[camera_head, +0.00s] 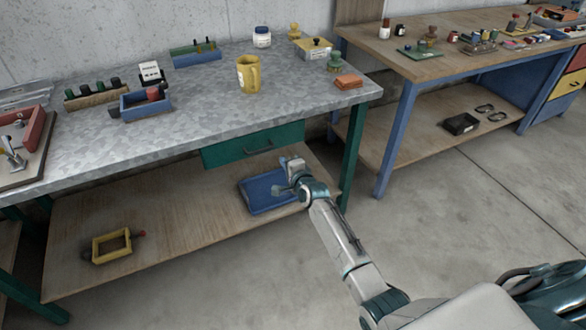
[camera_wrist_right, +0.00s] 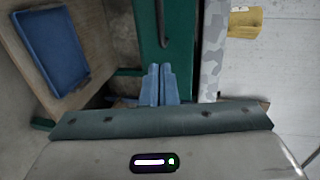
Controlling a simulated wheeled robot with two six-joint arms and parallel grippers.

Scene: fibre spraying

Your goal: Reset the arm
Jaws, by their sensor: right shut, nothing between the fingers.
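My right arm (camera_head: 335,238) reaches in from the lower right in the head view. Its gripper (camera_head: 290,162) is in front of the green-legged workbench, just below the green drawer (camera_head: 255,146) and above the lower shelf. In the right wrist view the two blue-grey fingers (camera_wrist_right: 160,84) are together with nothing between them. They point toward the green drawer front (camera_wrist_right: 180,45) with its dark handle. I cannot tell the exact gap to the drawer. My left arm and gripper are not in view.
A blue tray (camera_head: 262,196) lies on the lower shelf by the gripper; it also shows in the right wrist view (camera_wrist_right: 52,45). A yellow frame (camera_head: 112,246) lies on the shelf at left. The floor (camera_head: 440,215) at right is clear.

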